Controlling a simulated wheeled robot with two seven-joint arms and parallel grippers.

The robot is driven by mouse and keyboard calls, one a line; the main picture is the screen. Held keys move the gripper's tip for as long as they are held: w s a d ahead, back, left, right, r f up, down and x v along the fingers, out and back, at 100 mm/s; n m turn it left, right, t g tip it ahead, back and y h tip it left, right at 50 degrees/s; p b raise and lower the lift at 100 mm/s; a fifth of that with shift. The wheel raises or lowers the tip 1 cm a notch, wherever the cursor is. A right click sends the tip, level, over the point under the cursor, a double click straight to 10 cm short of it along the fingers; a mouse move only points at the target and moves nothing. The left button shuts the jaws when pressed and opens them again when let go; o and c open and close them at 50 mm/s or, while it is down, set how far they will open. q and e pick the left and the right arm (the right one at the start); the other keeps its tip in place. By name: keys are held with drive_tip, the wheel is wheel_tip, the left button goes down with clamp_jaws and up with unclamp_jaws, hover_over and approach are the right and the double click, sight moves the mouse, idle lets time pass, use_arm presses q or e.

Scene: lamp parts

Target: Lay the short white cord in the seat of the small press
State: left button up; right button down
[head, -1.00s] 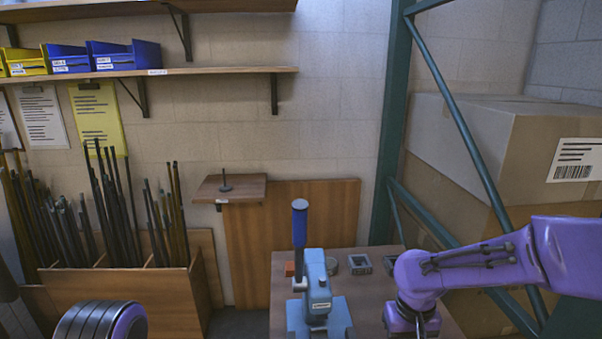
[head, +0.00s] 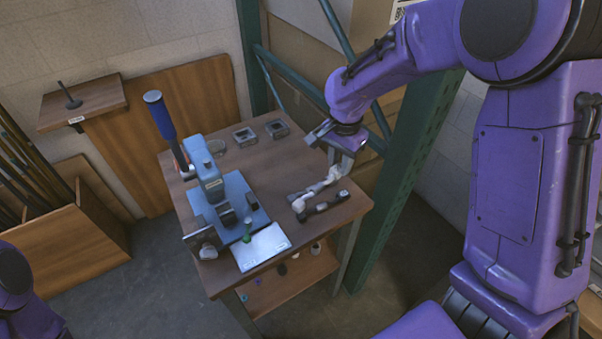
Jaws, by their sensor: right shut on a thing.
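The small press (head: 209,181) is light blue with a long dark blue lever and stands upright on a blue base plate on the wooden table. Its seat is low at the front of the body, near a dark block (head: 227,215), and is too small to make out clearly. My right gripper (head: 340,166) is above the table's right side, shut on the short white cord (head: 318,188). The cord hangs down to the left, its lower end close to the tabletop by a dark bar. My left gripper is out of view.
A green rack post (head: 397,150) rises close on the right.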

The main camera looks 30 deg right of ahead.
drive_tip(key=m, duration=0.3)
drive_tip(key=shift+f+m, duration=0.1)
drive_tip(key=shift+m, duration=0.2)
drive_tip(key=w+d+f+p, duration=0.1)
drive_tip(key=w+f, duration=0.2)
drive_tip(key=w, duration=0.1)
drive_tip(key=w+d+f+p, duration=0.1)
drive_tip(key=w+d+f, duration=0.1)
drive_tip(key=w+f, duration=0.1)
drive_tip(key=w+d+f+p, duration=0.1)
drive_tip(key=w+f, duration=0.2)
drive_tip(key=w, duration=0.2)
drive_tip(key=shift+w+d+f+p, duration=0.15)
drive_tip(key=shift+w+f+p, duration=0.1)
drive_tip(key=shift+w+p, duration=0.15)
drive_tip(key=f, duration=0.1)
drive_tip(key=f+p, duration=0.1)
drive_tip(key=f, duration=0.1)
drive_tip(key=shift+w, duration=0.25)
drive_tip(key=shift+d+f, duration=0.1)
drive_tip(key=shift+f, duration=0.05)
